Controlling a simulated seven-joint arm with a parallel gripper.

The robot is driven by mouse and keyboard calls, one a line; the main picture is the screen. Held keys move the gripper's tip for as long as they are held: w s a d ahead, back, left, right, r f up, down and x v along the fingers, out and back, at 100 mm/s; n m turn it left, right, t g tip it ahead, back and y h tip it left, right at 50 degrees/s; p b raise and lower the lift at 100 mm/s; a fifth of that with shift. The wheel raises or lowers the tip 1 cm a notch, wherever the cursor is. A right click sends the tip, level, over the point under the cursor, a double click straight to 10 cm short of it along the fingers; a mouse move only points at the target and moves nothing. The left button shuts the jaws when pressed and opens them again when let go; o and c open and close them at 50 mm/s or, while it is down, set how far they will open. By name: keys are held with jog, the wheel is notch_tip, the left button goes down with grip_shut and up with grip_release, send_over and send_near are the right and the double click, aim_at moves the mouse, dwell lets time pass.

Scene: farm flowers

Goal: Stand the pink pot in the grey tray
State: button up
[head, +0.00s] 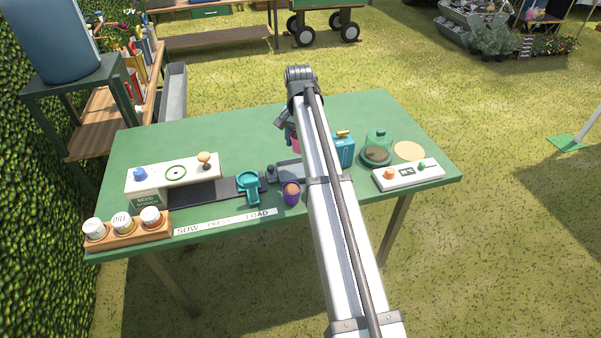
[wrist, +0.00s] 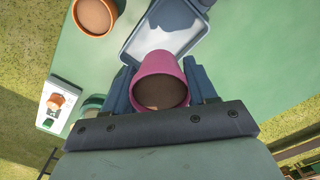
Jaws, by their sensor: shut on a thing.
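The pink pot (wrist: 160,70), filled with brown soil, sits between the two fingers of my gripper (wrist: 162,88) in the wrist view. My gripper is shut on it. In the head view a strip of the pink pot (head: 296,144) shows left of my arm, which hides the rest. The grey tray (wrist: 150,50) lies just beyond the pot in the wrist view, with a dark shadow across it. In the head view part of the grey tray (head: 290,172) shows left of my arm, nearer the front edge than the pot. The height of the pot is hard to tell.
An orange pot (wrist: 95,14) shows in the wrist view. A blue box (head: 343,150), a glass dome (head: 377,146) and a white panel (head: 408,175) stand to the right.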

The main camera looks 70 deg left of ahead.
aim_at(300, 172)
jog(key=shift+a+m, duration=0.15)
jog(key=shift+m, duration=0.25)
jog(key=shift+f, duration=0.35)
jog(key=shift+w+f, duration=0.1)
jog(key=shift+f, duration=4.55)
jog(key=shift+f, duration=0.1)
jog(key=o, duration=0.8)
notch_tip(300, 172, up, 12)
jog(key=shift+r, duration=0.1)
